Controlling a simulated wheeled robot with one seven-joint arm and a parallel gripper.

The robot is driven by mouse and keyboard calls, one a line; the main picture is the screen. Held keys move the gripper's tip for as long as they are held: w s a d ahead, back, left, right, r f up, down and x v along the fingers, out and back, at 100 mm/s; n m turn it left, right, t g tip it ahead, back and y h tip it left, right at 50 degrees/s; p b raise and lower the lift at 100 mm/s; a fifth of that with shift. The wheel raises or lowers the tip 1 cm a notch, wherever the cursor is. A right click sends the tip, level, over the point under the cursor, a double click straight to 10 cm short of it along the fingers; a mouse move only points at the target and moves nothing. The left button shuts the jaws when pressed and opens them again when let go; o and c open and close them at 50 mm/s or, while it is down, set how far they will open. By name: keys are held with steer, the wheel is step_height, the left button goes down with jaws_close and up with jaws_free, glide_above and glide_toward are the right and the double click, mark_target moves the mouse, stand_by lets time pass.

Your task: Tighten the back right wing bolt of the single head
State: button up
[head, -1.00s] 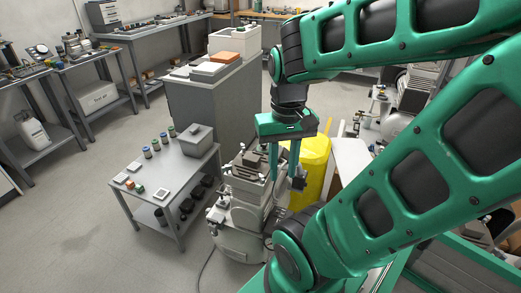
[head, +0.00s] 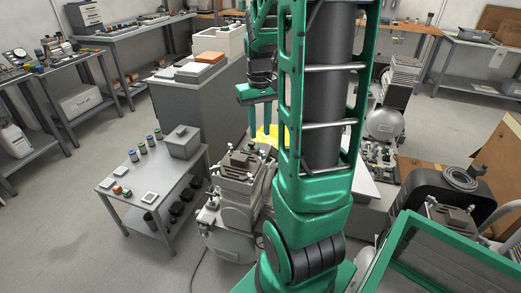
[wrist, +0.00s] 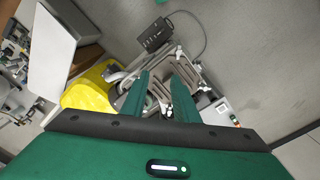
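The single head compressor (head: 236,190) stands on the floor beside the small grey table. Its grey head (head: 241,162) is on top, with small pale wing bolts around it. In the wrist view the head (wrist: 172,72) lies beneath my fingers, with one wing bolt (wrist: 180,50) at its upper edge and another (wrist: 204,88) at its right. A further pale bolt (wrist: 165,108) shows low between my fingers. Which one is the back right bolt I cannot tell. My gripper (wrist: 163,75) is open and empty. In the head view my gripper (head: 260,138) hangs just above and behind the head, partly hidden by my arm.
A yellow bin (head: 266,134) stands close behind the compressor; it also shows in the wrist view (wrist: 86,92). The grey table (head: 165,190) with jars and a box is at left. A tall grey cabinet (head: 190,110) stands behind. Floor at front left is clear.

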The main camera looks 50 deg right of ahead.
glide_above(262, 152)
step_height(262, 152, down, 5)
steer(key=shift+n, duration=0.3)
step_height(262, 152, down, 11)
steer(key=shift+r, duration=0.15)
